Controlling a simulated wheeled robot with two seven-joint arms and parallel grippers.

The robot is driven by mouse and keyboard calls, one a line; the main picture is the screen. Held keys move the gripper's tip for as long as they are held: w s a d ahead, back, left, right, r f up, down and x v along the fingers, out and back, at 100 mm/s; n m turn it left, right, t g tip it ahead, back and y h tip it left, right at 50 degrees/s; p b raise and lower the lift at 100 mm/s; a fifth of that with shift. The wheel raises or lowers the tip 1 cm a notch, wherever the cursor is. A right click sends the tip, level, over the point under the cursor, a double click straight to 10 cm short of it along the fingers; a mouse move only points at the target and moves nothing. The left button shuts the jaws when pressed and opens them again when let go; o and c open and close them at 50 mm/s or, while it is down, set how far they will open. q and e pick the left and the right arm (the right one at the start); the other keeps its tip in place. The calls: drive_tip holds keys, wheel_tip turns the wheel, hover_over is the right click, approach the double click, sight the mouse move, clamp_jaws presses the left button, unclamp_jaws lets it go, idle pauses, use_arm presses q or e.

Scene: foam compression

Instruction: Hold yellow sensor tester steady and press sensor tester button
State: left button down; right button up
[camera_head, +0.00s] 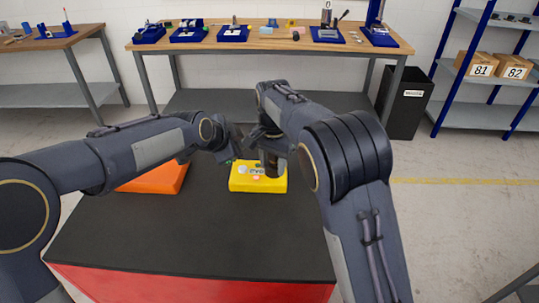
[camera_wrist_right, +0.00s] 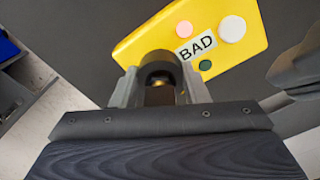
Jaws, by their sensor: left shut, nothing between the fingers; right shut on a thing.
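The yellow sensor tester (camera_head: 245,184) lies on the black top of the red-sided table. In the right wrist view the tester (camera_wrist_right: 255,25) shows a "BAD" label, a pink round spot, a white disc and a small green spot. My right gripper (camera_head: 271,167) is over the tester's far right part. It is shut on a dark round part (camera_wrist_right: 158,68) with a brass-coloured centre, at the tester's edge; whether this part touches the tester I cannot tell. My left gripper (camera_head: 231,157) is shut and empty, just beyond the tester's far left corner.
An orange block (camera_head: 160,179) lies left of the tester, partly behind my left arm. The near part of the black tabletop (camera_head: 190,240) is clear. A wooden workbench (camera_head: 270,43) with blue trays stands behind, with a dark bin (camera_head: 408,100) and a shelf with boxes at right.

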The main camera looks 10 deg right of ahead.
drive_tip(key=o, duration=1.4)
drive_tip(key=shift+r, duration=0.1)
